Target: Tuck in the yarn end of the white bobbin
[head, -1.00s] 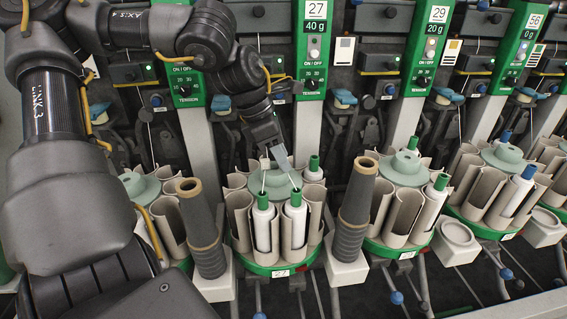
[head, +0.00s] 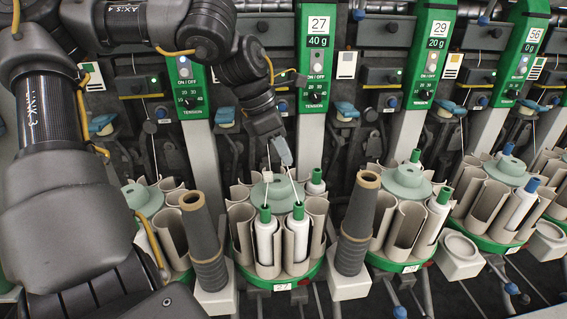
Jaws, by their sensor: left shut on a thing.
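Two white bobbins with green tips stand upright side by side in the front pockets of the carousel (head: 273,285) under sign 27: a left one (head: 266,243) and a right one (head: 297,240). A thin white yarn end rises from each tip. My left gripper (head: 284,157) is above the carousel, pointing down. It is shut on the yarn end (head: 292,186) of the right bobbin, which runs straight up to its fingertips. The left bobbin's yarn (head: 267,185) rises beside the fingers; its top is hard to tell. My right gripper is out of view.
Dark grey cones stand on either side of the carousel, one at left (head: 203,240) and one at right (head: 356,225). Another white bobbin (head: 316,183) sits at the carousel's back right. Neighbouring carousels (head: 398,265) flank it. Green tension panels (head: 314,60) rise behind.

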